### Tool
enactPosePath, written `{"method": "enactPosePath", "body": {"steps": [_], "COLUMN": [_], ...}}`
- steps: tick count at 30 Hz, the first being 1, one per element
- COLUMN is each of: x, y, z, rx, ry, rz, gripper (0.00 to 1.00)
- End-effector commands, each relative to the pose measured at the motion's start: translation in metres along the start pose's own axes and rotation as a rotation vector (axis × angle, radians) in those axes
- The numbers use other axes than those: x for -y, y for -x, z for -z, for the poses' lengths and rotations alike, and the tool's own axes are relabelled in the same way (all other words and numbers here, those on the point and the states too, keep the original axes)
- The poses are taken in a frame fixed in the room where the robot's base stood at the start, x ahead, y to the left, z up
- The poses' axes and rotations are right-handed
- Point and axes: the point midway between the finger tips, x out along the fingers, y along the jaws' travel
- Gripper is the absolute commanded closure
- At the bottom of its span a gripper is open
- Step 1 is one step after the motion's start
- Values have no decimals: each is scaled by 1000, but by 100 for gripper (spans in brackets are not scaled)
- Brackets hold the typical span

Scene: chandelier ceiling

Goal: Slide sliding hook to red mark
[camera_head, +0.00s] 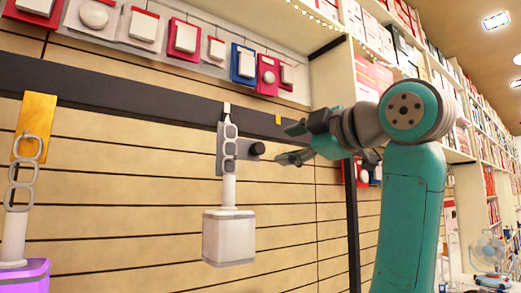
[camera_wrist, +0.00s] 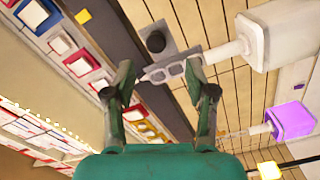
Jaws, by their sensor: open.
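The sliding hook is a grey plate (camera_head: 221,160) with a black knob (camera_head: 257,149), set at the dark rail (camera_head: 150,98). A pale chain on it carries a white block (camera_head: 229,238). My gripper (camera_head: 290,144) is open and empty, just right of the knob, with a small gap showing. In the wrist view, my gripper (camera_wrist: 160,66) has its fingers spread; the knob (camera_wrist: 155,42) and the chain (camera_wrist: 166,73) appear beyond and between the fingertips. A small yellow mark (camera_head: 278,119) is on the rail, right of the hook. I cannot make out a red mark.
An orange plate (camera_head: 36,115) with a chain and purple block (camera_head: 25,276) hangs at the left. Boxed goods (camera_head: 184,38) hang above the rail. White shelving (camera_head: 330,78) stands at the right. The slatted wall below the rail is bare between the two blocks.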

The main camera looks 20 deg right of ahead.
Motion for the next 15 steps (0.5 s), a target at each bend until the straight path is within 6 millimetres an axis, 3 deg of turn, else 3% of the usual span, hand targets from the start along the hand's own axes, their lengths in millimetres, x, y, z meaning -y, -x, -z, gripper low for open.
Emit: {"method": "enactPosePath", "body": {"steps": [3, 7, 15], "x": [-6, -6, -5], "y": [5, -3, -47], "z": [6, 7, 6], "rx": [0, 0, 0], "ry": [18, 19, 17], "rz": [1, 3, 5], "gripper": [44, 44, 44]}}
